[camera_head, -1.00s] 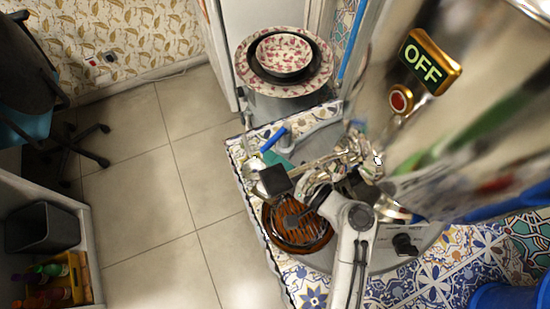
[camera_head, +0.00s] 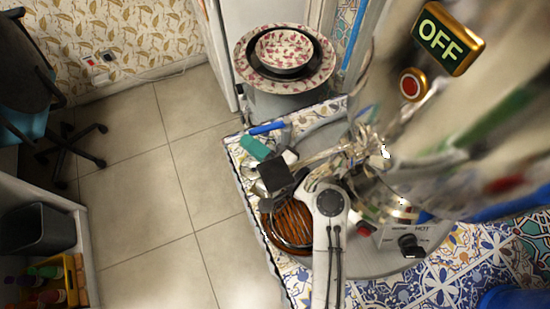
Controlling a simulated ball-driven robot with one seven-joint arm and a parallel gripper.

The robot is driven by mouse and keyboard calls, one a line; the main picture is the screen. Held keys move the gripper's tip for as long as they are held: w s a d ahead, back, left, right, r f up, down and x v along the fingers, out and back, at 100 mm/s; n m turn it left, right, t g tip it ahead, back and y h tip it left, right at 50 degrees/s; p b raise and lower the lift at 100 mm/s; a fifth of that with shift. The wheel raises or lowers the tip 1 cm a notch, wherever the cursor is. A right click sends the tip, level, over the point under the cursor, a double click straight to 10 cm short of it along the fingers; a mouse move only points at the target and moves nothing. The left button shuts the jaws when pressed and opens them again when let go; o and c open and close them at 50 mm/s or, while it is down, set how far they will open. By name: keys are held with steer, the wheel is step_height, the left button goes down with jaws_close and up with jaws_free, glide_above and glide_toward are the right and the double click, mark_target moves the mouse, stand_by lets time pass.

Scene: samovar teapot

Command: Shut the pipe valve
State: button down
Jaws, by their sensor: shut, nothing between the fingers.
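A blue lever handle (camera_head: 266,128) sticks out to the left from a grey pipe (camera_head: 287,132), near the table's back-left edge in the head view. It looks like the pipe valve and lies nearly horizontal in the picture. My gripper (camera_head: 256,148) is shut and empty; the teal piece just below the lever appears to be its tip. The tip is close to the lever, but I cannot tell whether they touch. A dark block and my white arm partly hide the area around it.
A big shiny samovar (camera_head: 440,140) with an OFF sign (camera_head: 447,40) fills the right side. A brown slatted dish (camera_head: 288,238) lies beneath my arm. Patterned bowls (camera_head: 284,50) stand on a pot behind. A black knob (camera_head: 411,244) sits on the base.

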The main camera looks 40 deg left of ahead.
steer(key=shift+w+a+b, duration=0.3)
steer(key=shift+a+b, duration=0.15)
steer(key=shift+a, duration=0.25)
steer(key=shift+w+a+b, duration=0.3)
steer(key=shift+a+b, duration=0.2)
steer(key=shift+a, duration=0.25)
steer(key=shift+w+a+b, duration=0.3)
steer(key=shift+a+b, duration=0.15)
steer(key=shift+a, duration=0.25)
